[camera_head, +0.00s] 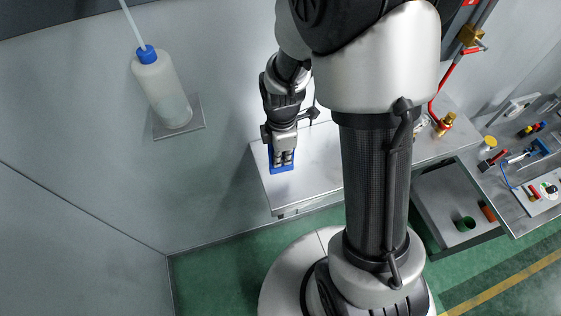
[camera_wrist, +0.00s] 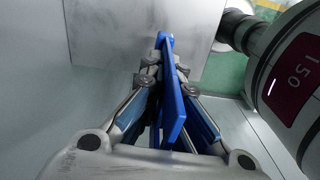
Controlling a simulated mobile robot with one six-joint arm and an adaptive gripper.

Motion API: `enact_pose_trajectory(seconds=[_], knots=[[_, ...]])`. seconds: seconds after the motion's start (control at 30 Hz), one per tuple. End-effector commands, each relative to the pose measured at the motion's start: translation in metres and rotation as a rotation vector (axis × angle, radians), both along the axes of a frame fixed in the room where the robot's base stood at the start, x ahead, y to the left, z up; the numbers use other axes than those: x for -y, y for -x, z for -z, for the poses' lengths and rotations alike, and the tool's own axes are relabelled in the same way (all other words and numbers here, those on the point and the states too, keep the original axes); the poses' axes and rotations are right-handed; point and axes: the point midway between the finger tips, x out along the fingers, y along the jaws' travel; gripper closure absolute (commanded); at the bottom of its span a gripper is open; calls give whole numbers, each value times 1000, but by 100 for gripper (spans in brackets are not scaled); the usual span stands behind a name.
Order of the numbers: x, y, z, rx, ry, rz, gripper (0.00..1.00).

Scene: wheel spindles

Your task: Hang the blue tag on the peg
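The blue tag (camera_head: 281,168) shows at the end of my gripper (camera_head: 283,159) in the head view, over the left end of a pale worktop. In the wrist view the blue tag (camera_wrist: 168,88) is a long flat piece standing edge-on between the fingers of my gripper (camera_wrist: 165,80). The fingertips close in on it from both sides, and it reaches past them toward the pale surface. Whether its far end touches that surface I cannot tell. I cannot make out the peg in either view.
The pale worktop (camera_head: 315,170) adjoins a grey wall. A white bottle (camera_head: 160,88) with a blue cap stands on a small plate at the left. A red hose (camera_head: 437,100) with a brass fitting is at the right, beside a bench holding tools (camera_head: 540,150).

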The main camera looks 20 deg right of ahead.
Motion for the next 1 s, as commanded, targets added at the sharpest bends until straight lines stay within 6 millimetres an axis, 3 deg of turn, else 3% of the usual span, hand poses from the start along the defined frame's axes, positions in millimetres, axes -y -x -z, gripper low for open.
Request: enact_pose_trajectory(seconds=[0.43, 0.87, 1.0], knots=[[0, 0, 47, -3, 0, 0, 100], [0, -1, 55, 2, 0, 0, 100], [0, -1, 53, 1, 0, 0, 89]])
